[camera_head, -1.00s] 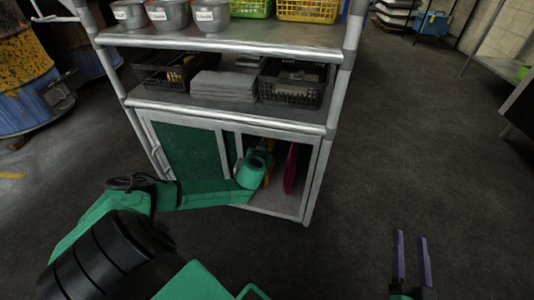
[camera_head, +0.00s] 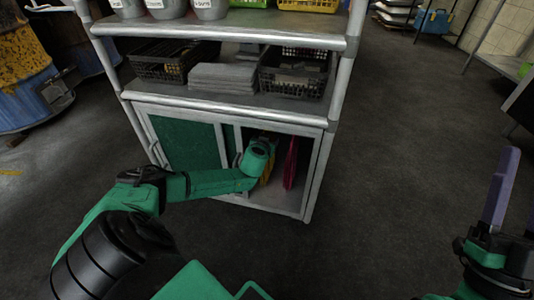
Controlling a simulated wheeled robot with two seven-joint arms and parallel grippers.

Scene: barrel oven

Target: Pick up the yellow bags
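Yellow material (camera_head: 268,170), which looks like the yellow bags, shows as a narrow strip inside the open right part of the low cabinet (camera_head: 275,199). It is just right of my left arm's wrist and partly hidden by it. My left arm reaches from the left across the cabinet front, with its wrist in the opening. The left gripper's fingers are hidden behind the wrist, so I cannot see whether they hold anything. My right gripper (camera_head: 517,195) is at the lower right edge, away from the cabinet, its purple fingers apart and empty.
A red-pink item (camera_head: 290,163) hangs in the opening right of the yellow material. A green sliding door (camera_head: 188,146) covers the cabinet's left part. Black baskets (camera_head: 293,82) and a grey stack (camera_head: 223,78) sit on the shelf above. The floor (camera_head: 400,160) at right is clear.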

